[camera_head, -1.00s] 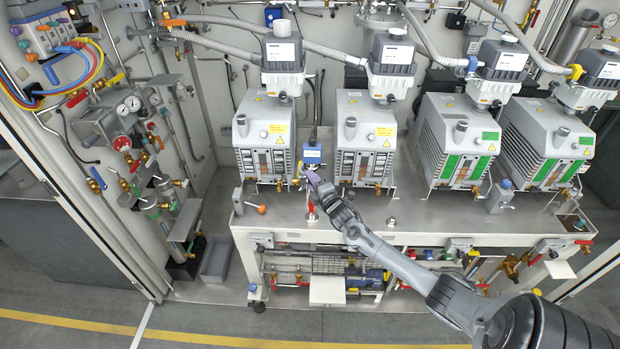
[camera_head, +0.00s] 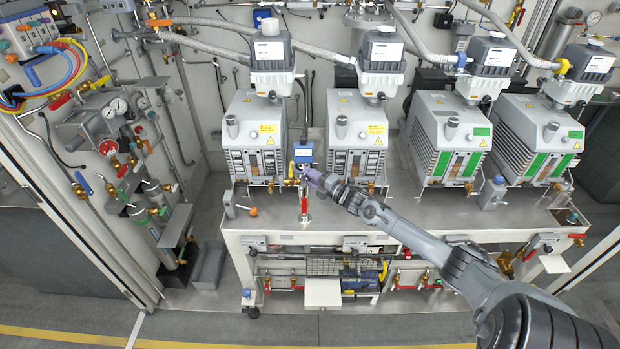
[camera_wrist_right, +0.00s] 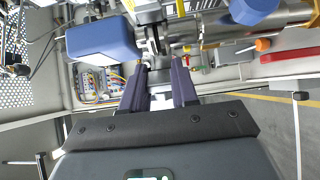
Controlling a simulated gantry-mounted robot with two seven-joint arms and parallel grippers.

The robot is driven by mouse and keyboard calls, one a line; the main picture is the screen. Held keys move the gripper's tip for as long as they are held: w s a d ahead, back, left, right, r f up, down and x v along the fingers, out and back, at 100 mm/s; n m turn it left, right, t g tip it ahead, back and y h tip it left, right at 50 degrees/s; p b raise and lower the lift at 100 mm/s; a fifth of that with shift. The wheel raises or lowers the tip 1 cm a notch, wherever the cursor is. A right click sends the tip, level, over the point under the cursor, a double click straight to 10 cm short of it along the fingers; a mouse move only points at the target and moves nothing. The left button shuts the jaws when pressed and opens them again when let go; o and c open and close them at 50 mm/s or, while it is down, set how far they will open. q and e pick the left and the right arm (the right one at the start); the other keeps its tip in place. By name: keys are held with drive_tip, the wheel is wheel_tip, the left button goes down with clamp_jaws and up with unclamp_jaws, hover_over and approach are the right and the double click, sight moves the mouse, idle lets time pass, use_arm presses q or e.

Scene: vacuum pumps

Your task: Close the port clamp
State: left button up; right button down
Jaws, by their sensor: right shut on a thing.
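My right gripper (camera_head: 307,174) reaches in from the lower right, just below and in front of a small blue box (camera_head: 303,152) between the two left pumps. In the right wrist view its two purple fingers (camera_wrist_right: 157,66) have their tips close about a small metal part, which I take to be the port clamp (camera_wrist_right: 152,46). The blue box (camera_wrist_right: 102,40) stands close to the left of the fingertips there. The clamp is too small in the head view to tell its lever position. My left gripper is out of view.
Several grey pumps stand in a row on a steel bench (camera_head: 330,222). A red-handled valve (camera_head: 304,206) rises below the gripper, and an orange-knobbed lever (camera_head: 253,211) stands to its left. Gauges and hoses line the left wall. The bench's front strip is partly clear.

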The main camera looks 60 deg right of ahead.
drive_tip(key=shift+f, duration=0.1)
drive_tip(key=c, duration=0.9)
unclamp_jaws()
drive_tip(key=shift+o, duration=0.2)
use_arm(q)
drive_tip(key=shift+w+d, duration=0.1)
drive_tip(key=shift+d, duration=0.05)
use_arm(e)
drive_tip(key=shift+s, duration=0.1)
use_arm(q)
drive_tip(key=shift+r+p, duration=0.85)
use_arm(e)
drive_tip(key=s+a, duration=0.1)
drive_tip(key=s, duration=0.9)
drive_tip(key=shift+s+a, duration=0.2)
drive_tip(key=shift+s, duration=0.05)
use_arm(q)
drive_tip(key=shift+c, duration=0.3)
